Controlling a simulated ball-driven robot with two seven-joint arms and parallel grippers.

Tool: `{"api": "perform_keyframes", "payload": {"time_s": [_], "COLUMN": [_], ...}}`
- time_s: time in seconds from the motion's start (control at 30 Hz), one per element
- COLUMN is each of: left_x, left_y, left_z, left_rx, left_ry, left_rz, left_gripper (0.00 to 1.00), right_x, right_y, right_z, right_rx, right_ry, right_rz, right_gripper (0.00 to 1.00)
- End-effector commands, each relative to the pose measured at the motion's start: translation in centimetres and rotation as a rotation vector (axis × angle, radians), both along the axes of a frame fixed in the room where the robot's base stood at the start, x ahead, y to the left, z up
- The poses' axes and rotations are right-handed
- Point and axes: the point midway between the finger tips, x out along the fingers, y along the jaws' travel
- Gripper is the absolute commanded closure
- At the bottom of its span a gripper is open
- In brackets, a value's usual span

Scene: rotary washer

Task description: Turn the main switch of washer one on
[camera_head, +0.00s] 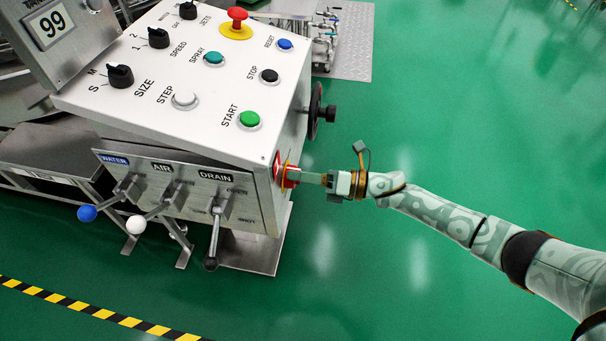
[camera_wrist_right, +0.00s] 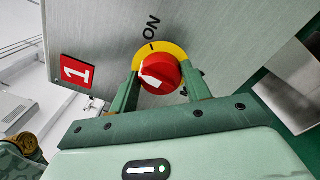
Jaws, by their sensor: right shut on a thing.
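The main switch is a red rotary knob (camera_wrist_right: 160,73) on a yellow disc (camera_wrist_right: 149,48), with "ON" printed beside the disc. A red plate with a white "1" (camera_wrist_right: 77,72) is fixed nearby, marking washer one. The knob's white mark is turned away from the "ON" word, toward the left of the wrist view. My right gripper (camera_wrist_right: 160,82) is shut on the knob, one finger at each side. In the head view the red and yellow switch (camera_head: 283,172) is on the panel's right side, partly hidden by my right gripper (camera_head: 300,177). My left gripper is not in view.
The white control panel (camera_head: 190,75) carries several knobs and buttons, with a red emergency button (camera_head: 237,17) at the top. A black handwheel (camera_head: 316,111) sticks out above the switch. WATER, AIR and DRAIN levers are on the front. Green floor is clear at right.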

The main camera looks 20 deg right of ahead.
Motion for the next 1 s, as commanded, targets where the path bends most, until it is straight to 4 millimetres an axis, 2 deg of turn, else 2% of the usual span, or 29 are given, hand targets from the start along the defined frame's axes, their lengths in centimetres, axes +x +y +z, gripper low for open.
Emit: {"api": "perform_keyframes", "payload": {"time_s": [0.6, 1.0], "left_x": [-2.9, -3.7], "left_y": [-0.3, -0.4], "left_z": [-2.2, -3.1], "left_rx": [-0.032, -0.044], "left_ry": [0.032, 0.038], "left_rz": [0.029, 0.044], "left_gripper": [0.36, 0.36], "right_x": [0.2, 0.2], "right_y": [-0.2, -0.3], "right_z": [-0.2, -0.4], "right_rx": [0.294, 0.382], "right_ry": [0.437, 0.568], "right_rz": [-0.005, -0.005], "right_gripper": [0.75, 0.75]}}
